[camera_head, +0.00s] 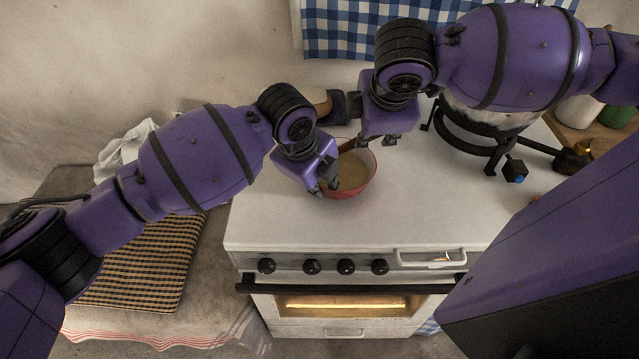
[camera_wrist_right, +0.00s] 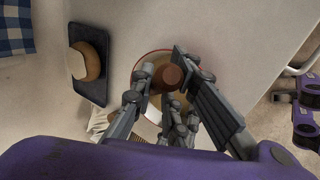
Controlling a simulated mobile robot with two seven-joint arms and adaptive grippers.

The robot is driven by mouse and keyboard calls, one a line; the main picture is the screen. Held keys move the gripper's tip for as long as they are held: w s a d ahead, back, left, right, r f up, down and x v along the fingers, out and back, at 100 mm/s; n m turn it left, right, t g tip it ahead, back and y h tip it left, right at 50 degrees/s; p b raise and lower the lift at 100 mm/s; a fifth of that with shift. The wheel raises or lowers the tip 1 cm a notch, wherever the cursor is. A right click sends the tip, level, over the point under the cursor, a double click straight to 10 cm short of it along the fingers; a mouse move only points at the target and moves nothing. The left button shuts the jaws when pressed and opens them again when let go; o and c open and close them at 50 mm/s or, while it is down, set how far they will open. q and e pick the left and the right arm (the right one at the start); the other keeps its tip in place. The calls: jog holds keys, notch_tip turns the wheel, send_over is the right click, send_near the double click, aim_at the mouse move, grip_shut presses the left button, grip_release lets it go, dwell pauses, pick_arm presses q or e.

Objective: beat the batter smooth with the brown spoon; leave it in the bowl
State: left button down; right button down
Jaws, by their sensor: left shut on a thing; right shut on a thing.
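A red bowl (camera_head: 352,192) stands on the white stove top with pale tan batter (camera_head: 352,170) in it. My left gripper (camera_head: 325,188) is shut on the bowl's left rim. My right gripper (camera_head: 377,141) is over the bowl's back right side, pointing down. In the right wrist view, the brown spoon (camera_wrist_right: 168,76) shows as a round brown end between my right fingers, which are shut on it. The bowl (camera_wrist_right: 141,69) lies beneath it there, partly covered by the fingers. The spoon's lower end is hidden, so I cannot see how deep it sits in the batter.
A dark tray (camera_wrist_right: 75,35) with a round loaf (camera_wrist_right: 92,60) lies behind the bowl. A black stand (camera_head: 470,147) with a pot is at the right. Oven knobs (camera_head: 312,267) line the front. The white stove top in front of the bowl is clear.

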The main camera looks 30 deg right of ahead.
pick_arm(q)
jog(key=shift+s+d, duration=0.15)
jog(key=shift+s, duration=0.1)
pick_arm(e)
jog(key=shift+s+a+f, duration=0.45)
jog(key=shift+s+f, duration=0.05)
jog(key=shift+f, duration=0.2)
jog(key=shift+s+a+f, duration=0.45)
jog(key=shift+s+f, duration=0.05)
jog(key=shift+f, duration=0.2)
